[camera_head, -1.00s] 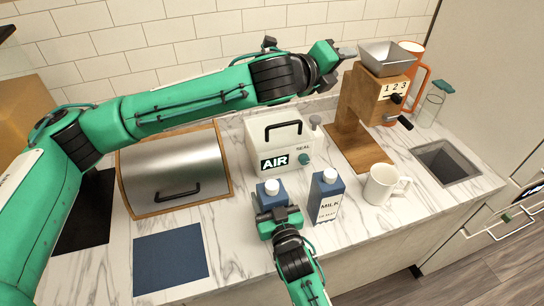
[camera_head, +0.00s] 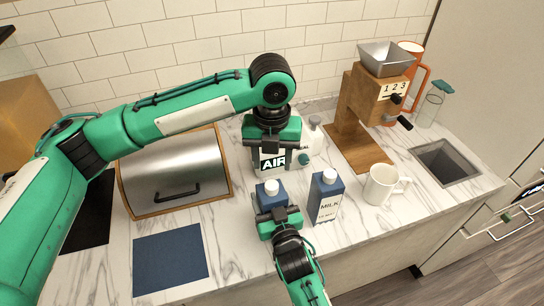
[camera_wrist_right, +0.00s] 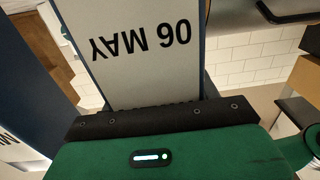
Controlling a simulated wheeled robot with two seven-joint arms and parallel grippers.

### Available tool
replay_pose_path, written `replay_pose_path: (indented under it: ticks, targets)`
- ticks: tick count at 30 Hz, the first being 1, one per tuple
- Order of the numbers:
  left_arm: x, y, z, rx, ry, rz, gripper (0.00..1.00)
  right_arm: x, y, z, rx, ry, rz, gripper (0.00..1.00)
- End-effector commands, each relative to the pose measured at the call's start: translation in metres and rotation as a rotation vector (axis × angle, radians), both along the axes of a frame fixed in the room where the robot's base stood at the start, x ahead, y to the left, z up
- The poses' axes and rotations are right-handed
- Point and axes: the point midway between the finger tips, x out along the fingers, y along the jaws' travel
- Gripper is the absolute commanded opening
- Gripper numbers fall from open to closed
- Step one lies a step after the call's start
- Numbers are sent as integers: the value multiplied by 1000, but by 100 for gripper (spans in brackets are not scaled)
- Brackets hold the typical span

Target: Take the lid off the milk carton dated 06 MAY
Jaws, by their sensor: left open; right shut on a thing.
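A blue and white milk carton with a white lid (camera_head: 271,185) stands on the counter in the head view. In the right wrist view the carton (camera_wrist_right: 150,50) reads 06 MAY, upside down. My right gripper (camera_head: 278,215) is shut on this carton from the front and hides its lower part. My left gripper (camera_head: 271,158) is open and points down, behind and above the lid in the picture, apart from it. A second milk carton (camera_head: 326,198) with a white lid stands just to the right; its date is too small to read.
A white mug (camera_head: 381,185) and a wooden grinder (camera_head: 362,105) stand to the right. A steel-fronted bread box (camera_head: 180,175) and a blue mat (camera_head: 170,257) are on the left.

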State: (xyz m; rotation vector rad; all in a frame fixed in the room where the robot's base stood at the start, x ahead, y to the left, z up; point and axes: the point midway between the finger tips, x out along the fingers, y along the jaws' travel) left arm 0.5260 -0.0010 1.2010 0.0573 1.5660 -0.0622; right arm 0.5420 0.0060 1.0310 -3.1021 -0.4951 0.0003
Motion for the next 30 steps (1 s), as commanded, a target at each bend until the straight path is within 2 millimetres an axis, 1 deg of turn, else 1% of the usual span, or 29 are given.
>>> replay_pose_path:
  ticks: [5, 12, 16, 21, 28, 30]
  targets:
    - [-2, 1, -20, 6, 10, -4, 50, 0, 0, 0, 0, 1, 0, 0]
    - [-1, 1, -57, 5, 8, -3, 50, 0, 0, 0, 0, 1, 0, 0]
    - [-1, 1, -71, 5, 7, -2, 50, 0, 0, 0, 0, 1, 0, 0]
    - [-1, 1, -78, 3, 6, -2, 50, 0, 0, 0, 0, 1, 0, 0]
    - [-1, 1, -79, 3, 5, -2, 50, 0, 0, 0, 0, 1, 0, 0]
    - [-1, 1, -79, 3, 5, -2, 36, 0, 0, 0, 0, 1, 0, 0]
